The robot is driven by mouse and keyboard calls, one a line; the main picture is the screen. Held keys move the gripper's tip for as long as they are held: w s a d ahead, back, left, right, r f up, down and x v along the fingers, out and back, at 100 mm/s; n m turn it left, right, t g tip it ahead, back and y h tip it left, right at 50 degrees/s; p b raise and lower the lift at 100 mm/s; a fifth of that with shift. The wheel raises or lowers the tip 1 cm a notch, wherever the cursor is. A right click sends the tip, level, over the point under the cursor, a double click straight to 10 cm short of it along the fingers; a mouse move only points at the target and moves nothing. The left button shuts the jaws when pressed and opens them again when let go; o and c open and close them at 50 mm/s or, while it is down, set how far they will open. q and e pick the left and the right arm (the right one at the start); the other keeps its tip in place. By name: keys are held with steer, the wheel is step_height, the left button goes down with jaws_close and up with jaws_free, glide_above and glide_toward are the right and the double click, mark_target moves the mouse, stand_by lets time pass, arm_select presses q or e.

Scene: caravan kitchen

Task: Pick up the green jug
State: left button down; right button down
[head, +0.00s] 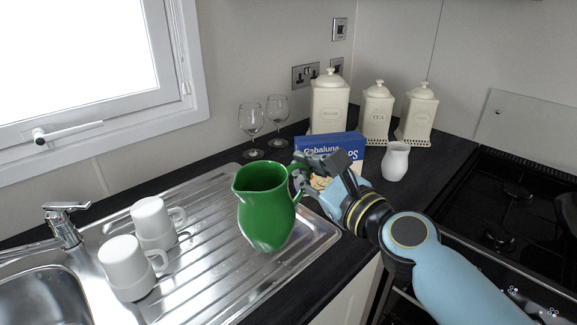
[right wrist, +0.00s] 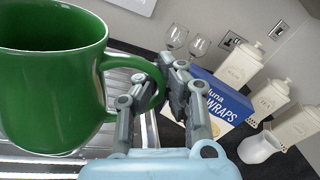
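The green jug (head: 265,208) is over the right part of the metal draining board (head: 205,285), tilted slightly, with its spout to the left and its handle to the right. It looks raised a little above the board. My right gripper (head: 303,172) is at the handle, its fingers closed around it. In the right wrist view the jug (right wrist: 50,85) fills the left side, and the handle passes between the fingertips of the gripper (right wrist: 160,82). My left gripper is not in view.
Two white mugs (head: 122,262) stand on the board's left, beside the tap (head: 65,222). Behind the jug are wine glasses (head: 251,120) and a blue box (head: 335,143). A small white jug (head: 395,162), cream canisters (head: 377,110) and the hob (head: 510,205) are to the right.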

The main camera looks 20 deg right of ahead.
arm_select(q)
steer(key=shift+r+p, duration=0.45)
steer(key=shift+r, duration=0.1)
arm_select(e)
steer(key=shift+s+d+r, duration=0.85)
steer(key=shift+d, duration=0.1)
stand_by(0.3)
